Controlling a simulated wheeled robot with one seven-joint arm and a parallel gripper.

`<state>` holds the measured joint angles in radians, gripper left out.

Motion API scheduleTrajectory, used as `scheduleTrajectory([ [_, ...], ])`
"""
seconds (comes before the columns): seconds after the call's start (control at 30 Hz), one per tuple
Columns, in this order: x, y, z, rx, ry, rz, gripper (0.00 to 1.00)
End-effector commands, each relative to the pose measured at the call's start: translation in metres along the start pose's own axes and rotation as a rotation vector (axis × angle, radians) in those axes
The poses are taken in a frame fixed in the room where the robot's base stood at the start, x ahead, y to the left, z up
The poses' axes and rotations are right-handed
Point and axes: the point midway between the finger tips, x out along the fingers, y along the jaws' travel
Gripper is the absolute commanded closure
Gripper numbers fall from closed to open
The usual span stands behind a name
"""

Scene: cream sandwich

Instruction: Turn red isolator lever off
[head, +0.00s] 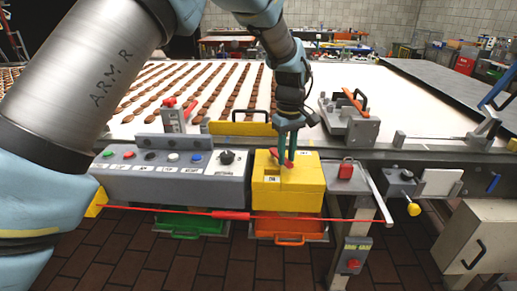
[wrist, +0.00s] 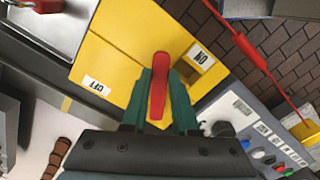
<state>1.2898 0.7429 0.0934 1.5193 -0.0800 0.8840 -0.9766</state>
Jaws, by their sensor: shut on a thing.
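The red isolator lever (head: 282,159) sits on top of the yellow box (head: 308,184) at the conveyor's front edge. In the wrist view the red lever (wrist: 158,88) lies between the green fingers of my gripper (wrist: 159,95), which is shut on it. The lever lies between the OFF label (wrist: 93,86) and the ON label (wrist: 200,56), touching neither. My gripper (head: 289,150) comes down on the box from above in the head view. The fingers hide the lever's sides, and its pivot cannot be made out.
A grey button panel (head: 180,185) stands left of the yellow box. A red padlock (head: 346,168) is on its right. A red pull cord (head: 160,209) runs across the front. Green (head: 190,224) and orange (head: 288,228) bins hang below. Rows of brown biscuits lie on the white belt behind.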

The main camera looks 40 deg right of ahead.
Motion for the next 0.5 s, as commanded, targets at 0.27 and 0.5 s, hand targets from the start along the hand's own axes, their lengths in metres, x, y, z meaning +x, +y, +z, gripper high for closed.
scheduleTrajectory([
  [0.27, -0.002, 0.024, 0.002, -0.255, 0.001, 0.004, 1.0],
  [0.5, -0.002, 0.038, -0.004, -0.484, 0.0, 0.004, 1.0],
])
